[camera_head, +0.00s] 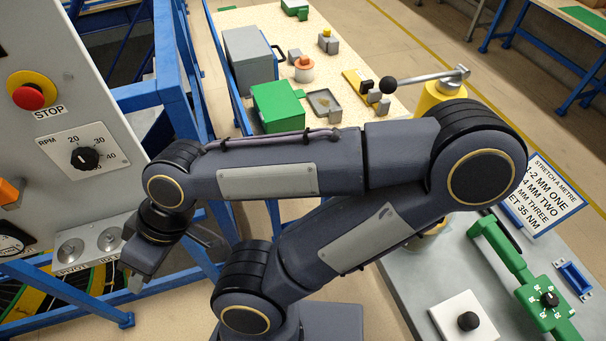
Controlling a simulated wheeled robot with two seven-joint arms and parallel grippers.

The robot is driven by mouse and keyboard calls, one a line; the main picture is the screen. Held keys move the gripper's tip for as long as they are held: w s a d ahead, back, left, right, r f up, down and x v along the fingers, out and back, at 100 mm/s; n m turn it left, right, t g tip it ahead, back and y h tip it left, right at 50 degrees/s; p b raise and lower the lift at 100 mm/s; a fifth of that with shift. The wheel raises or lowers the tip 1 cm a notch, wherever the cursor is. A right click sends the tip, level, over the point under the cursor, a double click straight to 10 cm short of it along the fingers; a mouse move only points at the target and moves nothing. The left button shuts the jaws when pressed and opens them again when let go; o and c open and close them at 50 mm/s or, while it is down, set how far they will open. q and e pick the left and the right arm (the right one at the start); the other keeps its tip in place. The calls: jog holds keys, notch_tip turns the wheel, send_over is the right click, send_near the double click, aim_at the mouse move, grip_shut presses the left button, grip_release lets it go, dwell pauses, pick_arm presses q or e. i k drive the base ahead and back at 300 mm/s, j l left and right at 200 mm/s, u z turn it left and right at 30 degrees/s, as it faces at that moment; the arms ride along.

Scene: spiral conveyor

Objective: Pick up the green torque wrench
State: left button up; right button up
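A green tool-like piece (523,276) with a long bar and a black dial ringed by marks lies on the grey bench at the lower right. It is the only green thing there that could be the torque wrench, but I cannot be sure that it is. Nothing touches it. My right arm crosses the middle of the view, with its elbow near the bench. My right gripper (137,281) hangs at the lower left beside the control panel, far from the green piece. Its fingers are mostly hidden, and I see nothing held. My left gripper is out of view.
A grey bench (408,284) carries a white plate with a black knob (468,321), a blue bracket (574,279) and a sign (545,192). A yellow cylinder (438,97) stands behind my elbow. The control panel (75,135) and blue frame crowd the left.

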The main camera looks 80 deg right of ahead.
aim_at(556, 320)
jog(key=z, duration=4.8)
